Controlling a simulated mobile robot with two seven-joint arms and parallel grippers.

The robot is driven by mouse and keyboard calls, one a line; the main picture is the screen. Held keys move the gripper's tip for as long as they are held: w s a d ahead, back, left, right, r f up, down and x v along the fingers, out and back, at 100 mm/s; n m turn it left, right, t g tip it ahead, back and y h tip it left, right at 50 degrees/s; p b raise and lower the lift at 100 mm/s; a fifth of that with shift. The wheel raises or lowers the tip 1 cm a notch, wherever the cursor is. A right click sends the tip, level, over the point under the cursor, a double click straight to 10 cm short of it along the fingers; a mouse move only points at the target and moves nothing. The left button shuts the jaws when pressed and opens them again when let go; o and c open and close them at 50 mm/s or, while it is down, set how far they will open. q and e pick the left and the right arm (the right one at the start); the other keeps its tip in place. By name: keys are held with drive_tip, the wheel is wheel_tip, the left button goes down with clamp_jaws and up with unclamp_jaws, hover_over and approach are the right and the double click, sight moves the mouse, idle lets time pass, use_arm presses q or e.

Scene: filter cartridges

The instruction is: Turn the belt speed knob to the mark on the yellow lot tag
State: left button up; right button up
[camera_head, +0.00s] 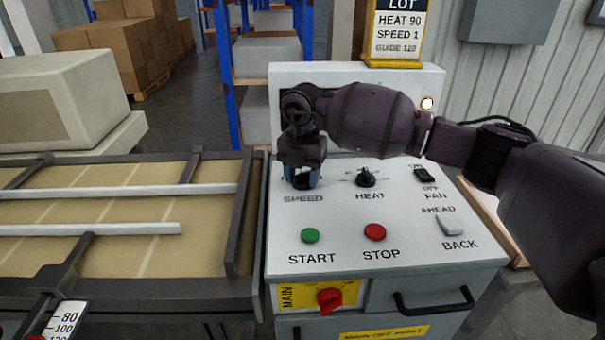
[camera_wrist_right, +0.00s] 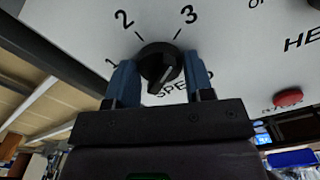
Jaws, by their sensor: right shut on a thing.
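The black SPEED knob (camera_wrist_right: 158,62) sits on the white panel with marks 1, 2 and 3 around its upper side in the right wrist view. My right gripper (camera_wrist_right: 160,78) has its blue fingers on either side of the knob and is shut on it. A pale pointer line shows on the knob's lower part; which mark it matches I cannot tell. In the head view my right gripper (camera_head: 303,180) comes down over the knob and mostly hides it. The yellow lot tag (camera_head: 397,35) stands behind the panel and reads HEAT 90, SPEED 1, GUIDE 120. My left gripper is not in view.
The HEAT knob (camera_head: 366,178) is right of my gripper, with the FAN switch (camera_head: 424,175) beyond. The green START button (camera_head: 310,236), red STOP button (camera_head: 375,232) and AHEAD/BACK switch (camera_head: 450,226) are nearer. A conveyor (camera_head: 120,255) with rails lies left.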

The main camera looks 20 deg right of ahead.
drive_tip(key=shift+r+n+p, duration=0.15)
drive_tip(key=shift+n+p, duration=0.2)
drive_tip(key=shift+n, duration=1.55)
drive_tip(key=n+p, duration=0.1)
drive_tip(key=n, duration=0.1)
drive_tip(key=shift+n, duration=0.3)
drive_tip(key=n, duration=0.4)
drive_tip(key=shift+n, duration=0.3)
drive_tip(key=n, duration=0.3)
drive_tip(key=shift+f+n, duration=0.2)
drive_tip(key=shift+n, duration=0.1)
drive_tip(key=n, duration=0.3)
drive_tip(key=shift+n, duration=0.4)
drive_tip(key=n, duration=0.4)
drive_tip(key=shift+n+b, duration=0.35)
drive_tip(key=shift+n, duration=0.05)
